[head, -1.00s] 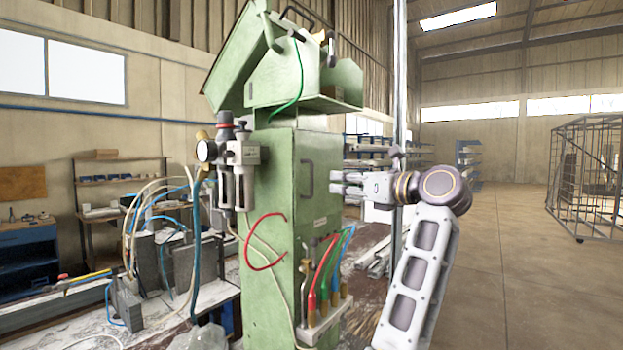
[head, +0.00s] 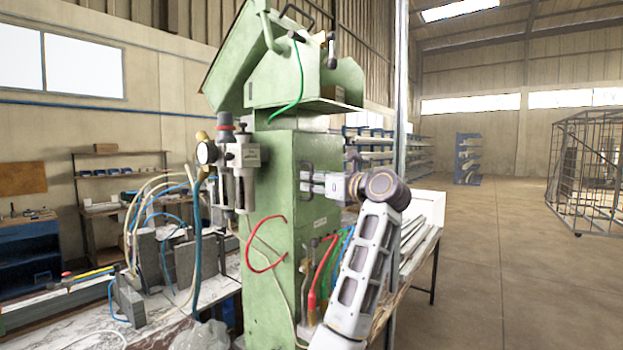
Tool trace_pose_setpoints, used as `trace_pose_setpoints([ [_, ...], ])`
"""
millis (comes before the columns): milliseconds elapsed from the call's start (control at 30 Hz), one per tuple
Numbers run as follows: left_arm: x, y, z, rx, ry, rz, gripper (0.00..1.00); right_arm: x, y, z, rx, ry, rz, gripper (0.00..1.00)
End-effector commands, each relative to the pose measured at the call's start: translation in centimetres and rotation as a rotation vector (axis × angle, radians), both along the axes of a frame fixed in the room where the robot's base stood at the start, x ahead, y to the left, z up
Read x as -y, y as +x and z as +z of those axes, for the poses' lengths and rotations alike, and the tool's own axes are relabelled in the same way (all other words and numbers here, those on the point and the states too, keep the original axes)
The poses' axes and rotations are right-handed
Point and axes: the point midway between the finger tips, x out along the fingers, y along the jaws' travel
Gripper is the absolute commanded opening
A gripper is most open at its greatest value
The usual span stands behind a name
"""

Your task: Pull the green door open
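The green door (head: 318,152) is the upper front panel of the tall green machine cabinet. It looks closed in its frame. Its dark handle (head: 307,167) is a vertical bar on the door's left side, partly covered by my gripper.
Red, green and blue hoses (head: 322,270) hang below the door, partly behind my arm. A pressure regulator (head: 237,165) is on the cabinet's left side. A workbench (head: 75,335) stands at left. Open floor (head: 490,270) lies at right, with a wire cage (head: 590,180) beyond.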

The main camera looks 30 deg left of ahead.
Motion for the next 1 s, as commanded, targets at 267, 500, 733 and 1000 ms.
trace_pose_setpoints([
  [267,-1.23,0.35,0.0,-0.001,0.0,0.0,0.31,-0.24,0.0,0.4,0.0,0.002,-0.001,0.4],
  [500,-1.27,0.37,-0.04,-0.001,0.0,0.0,0.31,-0.22,0.0,0.38,0.0,0.002,-0.001,0.4],
  [733,-1.25,0.35,-0.02,0.0,0.0,0.0,0.07,-0.18,0.0,0.37,0.0,0.002,-0.001,0.4],
  [1000,-1.24,0.36,-0.01,0.0,0.0,-0.001,0.0,0.01,0.0,0.37,0.0,0.0,0.0,0.4],
])
